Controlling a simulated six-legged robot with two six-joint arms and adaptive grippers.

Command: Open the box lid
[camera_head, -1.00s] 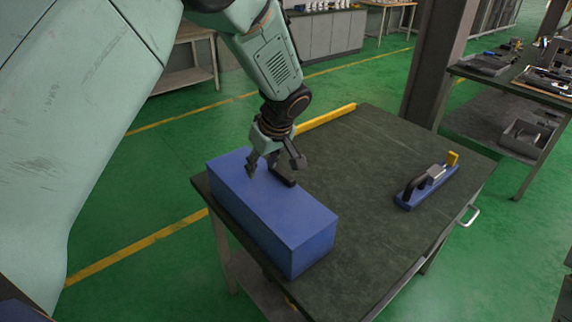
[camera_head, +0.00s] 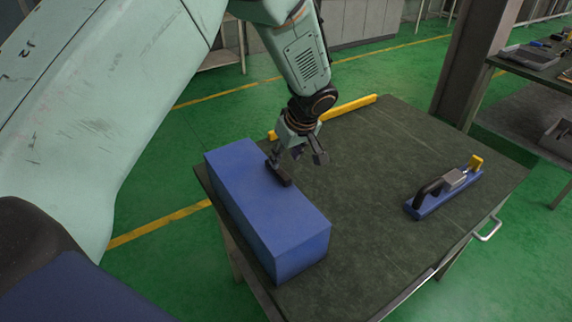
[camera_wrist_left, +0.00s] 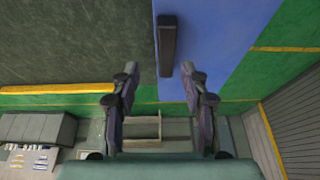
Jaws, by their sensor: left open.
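A long blue box (camera_head: 255,220) stands on the left part of the dark green table (camera_head: 365,215). Its flat top is closed, and no lid seam can be made out. A dark bar handle (camera_head: 279,172) sits at the right edge of the top; the wrist view shows the handle (camera_wrist_left: 167,45) too. My left gripper (camera_head: 296,158) is open and empty near the handle's far end. In the wrist view its fingertips (camera_wrist_left: 160,70) are apart, with the handle ahead between their lines, closer to the right finger. I cannot tell whether a finger touches it. My right gripper is out of view.
A blue fixture (camera_head: 445,192) with a black handle and a yellow end lies on the table's right side. A yellow bar (camera_head: 350,107) lies along the far edge. The table between box and fixture is clear. A dark pillar (camera_head: 475,65) stands behind.

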